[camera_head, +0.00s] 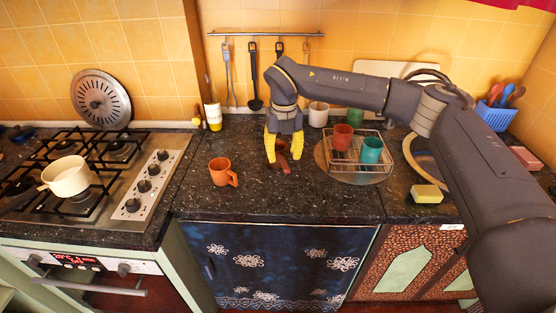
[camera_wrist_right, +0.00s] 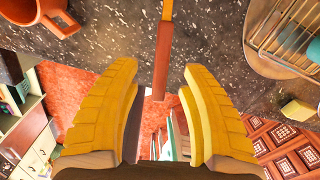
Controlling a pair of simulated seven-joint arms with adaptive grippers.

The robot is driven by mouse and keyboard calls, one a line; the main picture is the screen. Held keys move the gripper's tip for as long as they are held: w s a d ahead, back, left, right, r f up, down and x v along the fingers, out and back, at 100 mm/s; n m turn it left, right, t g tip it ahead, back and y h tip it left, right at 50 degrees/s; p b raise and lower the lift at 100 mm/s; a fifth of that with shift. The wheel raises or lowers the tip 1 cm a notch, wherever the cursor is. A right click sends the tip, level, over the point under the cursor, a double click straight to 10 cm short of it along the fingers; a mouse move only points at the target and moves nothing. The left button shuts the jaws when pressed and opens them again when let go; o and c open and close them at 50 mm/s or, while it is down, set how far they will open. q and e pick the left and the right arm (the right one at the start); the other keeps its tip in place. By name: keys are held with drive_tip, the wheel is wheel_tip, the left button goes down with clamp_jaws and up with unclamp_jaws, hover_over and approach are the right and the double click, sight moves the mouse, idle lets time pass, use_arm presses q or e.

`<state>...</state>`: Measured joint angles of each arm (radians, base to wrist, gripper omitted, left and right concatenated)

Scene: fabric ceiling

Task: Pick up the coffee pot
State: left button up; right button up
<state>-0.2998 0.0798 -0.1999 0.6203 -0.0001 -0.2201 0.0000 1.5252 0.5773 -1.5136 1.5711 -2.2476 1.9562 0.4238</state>
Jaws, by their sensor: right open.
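My right gripper (camera_head: 283,150) is open, its yellow fingers pointing down at the counter between the orange mug and the dish rack. A reddish-brown thing with a long handle, apparently the coffee pot (camera_head: 285,167), lies partly behind and between the fingers. In the right wrist view its orange-brown handle (camera_wrist_right: 162,60) runs in from the top edge and ends between the open fingers (camera_wrist_right: 162,115), with gaps on both sides. The pot's body is mostly hidden in the head view and out of the wrist view. My left gripper is not in view.
An orange mug (camera_head: 222,172) stands to the left. A wire dish rack (camera_head: 355,172) with cups is on the right, near a yellow sponge (camera_head: 427,194). A cream saucepan (camera_head: 67,177) sits on the stove. The front counter is clear.

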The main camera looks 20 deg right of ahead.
sight(284, 162)
drive_tip(key=shift+s+f, duration=0.1)
drive_tip(key=shift+f, duration=2.1)
drive_tip(key=shift+c, duration=0.4)
clamp_jaws()
